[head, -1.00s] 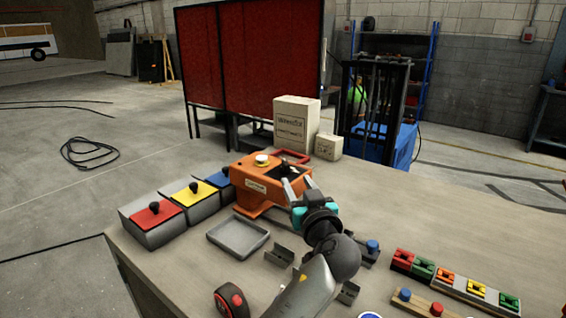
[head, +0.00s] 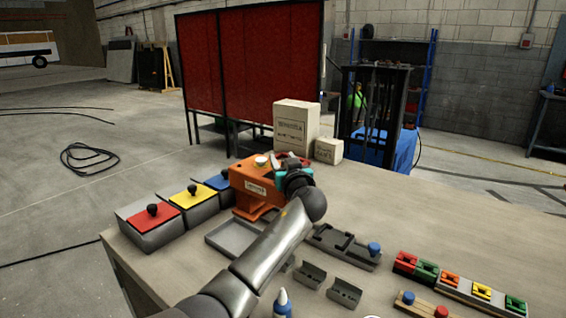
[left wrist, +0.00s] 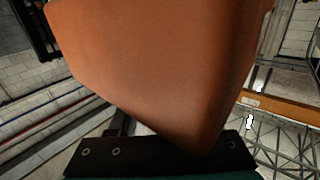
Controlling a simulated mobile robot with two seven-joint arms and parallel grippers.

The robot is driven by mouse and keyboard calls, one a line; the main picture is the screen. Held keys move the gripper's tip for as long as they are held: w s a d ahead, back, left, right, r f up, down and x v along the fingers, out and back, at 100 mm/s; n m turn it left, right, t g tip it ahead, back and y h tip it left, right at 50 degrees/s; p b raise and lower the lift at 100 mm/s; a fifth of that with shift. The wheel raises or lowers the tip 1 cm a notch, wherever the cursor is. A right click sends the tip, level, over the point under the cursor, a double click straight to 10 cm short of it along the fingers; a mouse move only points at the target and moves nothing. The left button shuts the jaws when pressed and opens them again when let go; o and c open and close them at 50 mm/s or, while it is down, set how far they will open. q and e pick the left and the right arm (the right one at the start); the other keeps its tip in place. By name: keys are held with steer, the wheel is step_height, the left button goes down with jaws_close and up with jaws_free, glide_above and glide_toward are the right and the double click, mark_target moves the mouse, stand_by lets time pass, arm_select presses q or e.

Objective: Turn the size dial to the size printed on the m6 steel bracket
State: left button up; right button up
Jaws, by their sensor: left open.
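The orange machine (head: 250,182) stands at the back of the workbench, with a pale round knob (head: 261,161) on top and a white label on its front. My left gripper (head: 288,163) is over the right part of its top and hides most of it, including any dial there. The gripper is open; I cannot tell whether it touches the machine. In the left wrist view an orange body (left wrist: 155,70) fills the middle, close to a dark gripper part at the bottom. Two small grey steel brackets (head: 310,275) (head: 344,293) lie on the bench; no size print is readable. My right gripper is not in view.
Bins with red (head: 153,218), yellow and blue lids stand left of a shallow grey tray (head: 231,237), partly behind my left arm. A dark fixture (head: 340,245) with a blue knob lies right of my arm. Coloured blocks (head: 455,280) line the right.

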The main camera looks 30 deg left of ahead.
arm_select(q)
jaws_close()
stand_by(0.5)
